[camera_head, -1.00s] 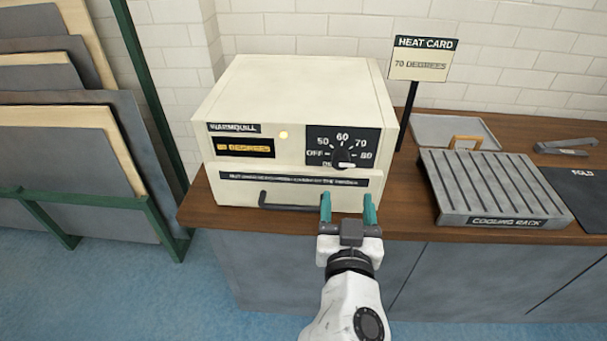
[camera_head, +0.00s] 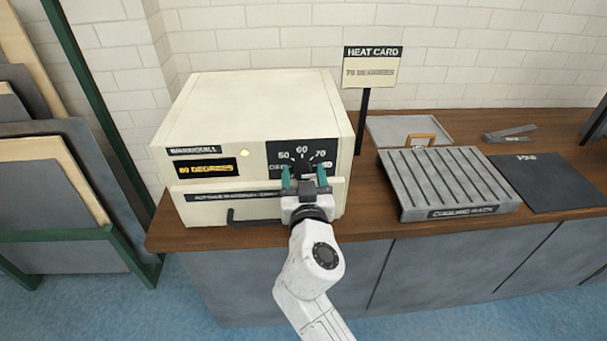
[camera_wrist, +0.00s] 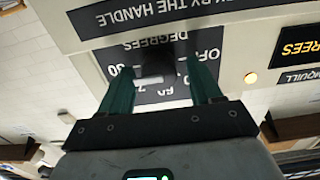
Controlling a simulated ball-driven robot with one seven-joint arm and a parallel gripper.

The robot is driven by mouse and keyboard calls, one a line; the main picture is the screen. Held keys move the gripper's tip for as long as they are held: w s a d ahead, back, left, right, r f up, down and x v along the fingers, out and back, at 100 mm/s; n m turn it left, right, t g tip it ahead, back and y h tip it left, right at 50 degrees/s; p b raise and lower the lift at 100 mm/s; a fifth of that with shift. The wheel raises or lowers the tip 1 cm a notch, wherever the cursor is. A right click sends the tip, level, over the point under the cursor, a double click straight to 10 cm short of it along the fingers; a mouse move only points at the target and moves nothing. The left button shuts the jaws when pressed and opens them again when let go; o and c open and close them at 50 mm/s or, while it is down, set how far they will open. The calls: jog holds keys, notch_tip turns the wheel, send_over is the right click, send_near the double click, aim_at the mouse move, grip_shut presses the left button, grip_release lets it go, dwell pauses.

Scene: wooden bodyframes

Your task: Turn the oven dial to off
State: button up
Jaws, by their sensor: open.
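The cream oven (camera_head: 250,95) stands on the counter. Its black dial panel (camera_head: 328,150) has marks including OFF, 50, 60 and 70. The dark dial (camera_head: 301,171) is partly hidden behind my gripper; it also shows in the wrist view (camera_wrist: 152,74), where the panel lettering is upside down. My gripper (camera_head: 304,176) is open, its teal fingers in front of the panel, one on each side of the dial. In the wrist view the fingers (camera_wrist: 160,72) leave gaps beside the dial. I cannot tell where the dial points.
An amber display (camera_head: 207,169) reads in degrees, and a small lamp (camera_head: 245,153) glows. The oven's handle (camera_head: 250,220) is low at the front. A heat card (camera_head: 371,68) saying 70 degrees and a cooling rack (camera_head: 445,182) stand to the right.

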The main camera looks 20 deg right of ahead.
jog(key=c, duration=1)
jog(key=shift+c, duration=0.2)
